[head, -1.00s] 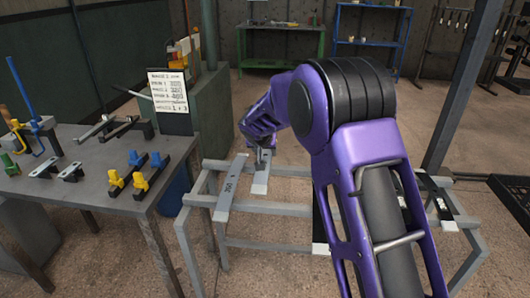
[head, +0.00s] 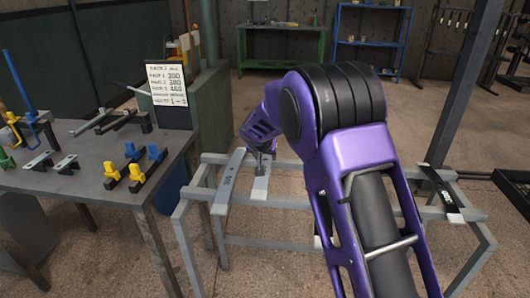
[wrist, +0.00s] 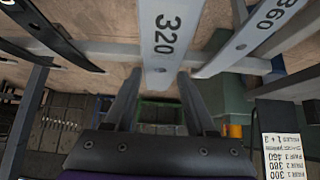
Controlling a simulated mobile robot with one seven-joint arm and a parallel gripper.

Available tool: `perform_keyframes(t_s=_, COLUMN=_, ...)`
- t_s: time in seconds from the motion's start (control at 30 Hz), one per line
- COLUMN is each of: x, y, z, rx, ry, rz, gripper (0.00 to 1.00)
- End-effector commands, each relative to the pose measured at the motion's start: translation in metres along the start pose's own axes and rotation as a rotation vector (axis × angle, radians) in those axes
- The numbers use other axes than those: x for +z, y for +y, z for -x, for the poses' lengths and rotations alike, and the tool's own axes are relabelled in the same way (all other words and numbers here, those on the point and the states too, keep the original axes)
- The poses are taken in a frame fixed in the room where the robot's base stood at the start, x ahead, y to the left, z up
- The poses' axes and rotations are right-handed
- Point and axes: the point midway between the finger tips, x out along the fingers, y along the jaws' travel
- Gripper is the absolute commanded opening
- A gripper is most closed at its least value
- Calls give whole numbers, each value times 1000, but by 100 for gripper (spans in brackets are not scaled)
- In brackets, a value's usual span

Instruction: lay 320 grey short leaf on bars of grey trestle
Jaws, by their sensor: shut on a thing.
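The grey short leaf marked 320 (wrist: 162,40) is held in my gripper (wrist: 158,75); in the head view its pale near end (head: 260,189) shows below my gripper (head: 264,155). My gripper is shut on the leaf's end. The grey trestle (head: 285,204) stands under it, and the leaf lies across the line of the trestle's bars. I cannot tell whether it touches them. The far part of the leaf is hidden behind my gripper and arm.
A leaf marked 360 (wrist: 250,40) lies across the bars beside the 320 leaf. A dark leaf (head: 441,191) lies on the trestle's right part. A workbench (head: 100,188) with clamps stands left, with a printed card (head: 168,85) behind it.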

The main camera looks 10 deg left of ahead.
Motion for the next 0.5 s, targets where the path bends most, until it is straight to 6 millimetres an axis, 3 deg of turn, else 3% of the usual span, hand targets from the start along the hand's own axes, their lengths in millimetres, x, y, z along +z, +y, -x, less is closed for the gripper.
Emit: perform_keyframes(t_s=0.5, x=24, y=-1, z=-29, rx=-1, ry=3, rz=1, gripper=0)
